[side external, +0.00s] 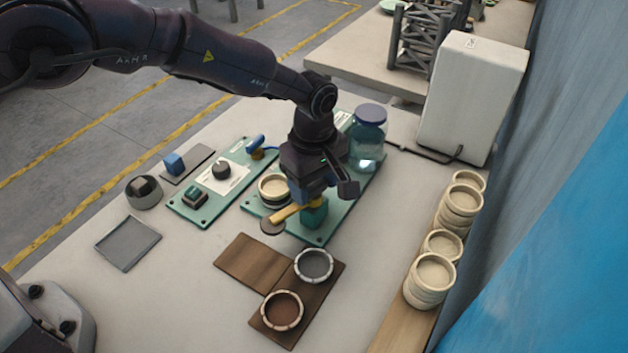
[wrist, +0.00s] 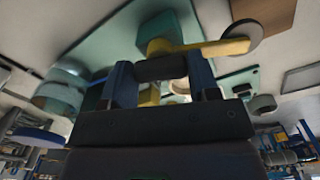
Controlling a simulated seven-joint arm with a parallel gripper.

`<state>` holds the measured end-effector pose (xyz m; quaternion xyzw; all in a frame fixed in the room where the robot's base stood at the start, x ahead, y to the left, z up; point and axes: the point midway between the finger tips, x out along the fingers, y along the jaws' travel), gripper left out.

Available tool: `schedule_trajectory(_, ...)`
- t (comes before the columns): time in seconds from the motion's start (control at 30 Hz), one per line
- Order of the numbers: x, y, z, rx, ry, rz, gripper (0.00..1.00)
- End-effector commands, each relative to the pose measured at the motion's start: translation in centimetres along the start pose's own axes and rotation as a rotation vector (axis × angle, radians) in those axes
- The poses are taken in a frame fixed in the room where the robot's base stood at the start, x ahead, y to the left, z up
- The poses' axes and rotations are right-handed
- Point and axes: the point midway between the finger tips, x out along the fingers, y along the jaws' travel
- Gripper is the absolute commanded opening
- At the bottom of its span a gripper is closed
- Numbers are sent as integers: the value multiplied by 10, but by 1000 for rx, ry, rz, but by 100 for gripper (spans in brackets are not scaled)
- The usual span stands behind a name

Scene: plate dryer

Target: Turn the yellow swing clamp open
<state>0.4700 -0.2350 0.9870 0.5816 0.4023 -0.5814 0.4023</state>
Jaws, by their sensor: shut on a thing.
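The yellow swing clamp (side external: 290,213) is mounted on a teal block (side external: 315,216) on the green base plate. Its arm points left and toward the front, ending in a round grey-brown pad (side external: 272,227) near the plate's front edge, apart from the cream dishes (side external: 273,187). My gripper (side external: 312,197) is over the block, pointing down, and hides part of the clamp. In the wrist view, the clamp's yellow arm (wrist: 212,48) reaches right beyond my gripper (wrist: 160,72). The jaws are shut on part of the clamp; the exact contact is partly hidden.
A lidded glass jar (side external: 367,140) stands behind my gripper on the base plate. A control panel (side external: 215,185) with a knob is to the left. Two round dishes sit on a brown board (side external: 330,283) in front. Stacked dishes (side external: 430,282) line the right.

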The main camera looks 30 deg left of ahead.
Motion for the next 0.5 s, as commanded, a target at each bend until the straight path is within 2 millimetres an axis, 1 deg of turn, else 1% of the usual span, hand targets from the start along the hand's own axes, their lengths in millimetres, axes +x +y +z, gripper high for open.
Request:
schedule_trajectory(0.2,-1,0,1,-170,-1,-2,13)
schedule_trajectory(0.5,-1,0,0,-323,-1,-2,13)
